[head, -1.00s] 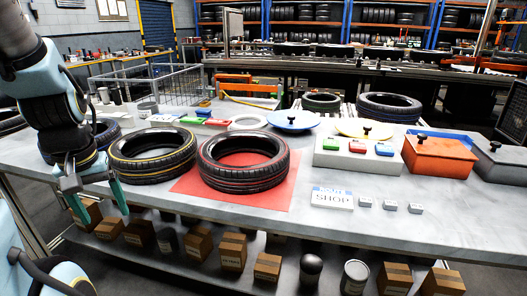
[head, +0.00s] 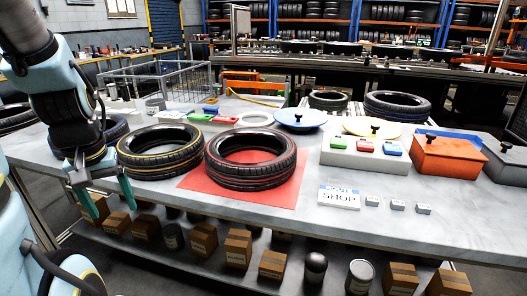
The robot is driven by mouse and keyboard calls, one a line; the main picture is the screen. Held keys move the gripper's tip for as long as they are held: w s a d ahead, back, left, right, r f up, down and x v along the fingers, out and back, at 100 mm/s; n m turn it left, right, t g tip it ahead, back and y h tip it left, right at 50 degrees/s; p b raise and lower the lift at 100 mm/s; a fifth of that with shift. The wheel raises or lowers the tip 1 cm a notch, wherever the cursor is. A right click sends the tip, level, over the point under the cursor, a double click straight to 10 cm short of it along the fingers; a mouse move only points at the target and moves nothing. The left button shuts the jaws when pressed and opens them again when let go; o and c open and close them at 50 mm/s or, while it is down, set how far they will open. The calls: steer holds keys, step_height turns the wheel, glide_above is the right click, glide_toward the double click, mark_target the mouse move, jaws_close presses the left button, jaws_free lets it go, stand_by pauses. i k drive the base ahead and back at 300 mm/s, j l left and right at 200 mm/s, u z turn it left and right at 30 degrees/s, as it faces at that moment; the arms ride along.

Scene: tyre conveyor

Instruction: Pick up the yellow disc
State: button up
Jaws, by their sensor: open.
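The yellow disc (head: 358,129) lies at the back right of the grey table, behind the white button box, with a small black knob on top. Part of its front edge is hidden by the box and its buttons. My gripper (head: 112,208) is at the left, pointing down near the table's front edge, with its teal fingers apart and nothing between them. It is far from the disc, with two tyres between them.
A yellow-striped tyre (head: 160,163) and a red-striped tyre (head: 250,176) on a red mat (head: 191,186) stand mid-table. A blue disc (head: 302,126), a blue-striped tyre (head: 398,116), a white button box (head: 330,157) and an orange bin (head: 444,158) surround the disc. A sign (head: 339,196) stands in front.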

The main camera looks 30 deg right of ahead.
mark_target(373, 127)
steer(key=k+l, duration=0.15)
steer(key=l, duration=0.2)
steer(key=k+l+u, duration=0.15)
steer(key=l, duration=0.25)
steer(key=k+l, duration=0.15)
steer(key=l, duration=0.2)
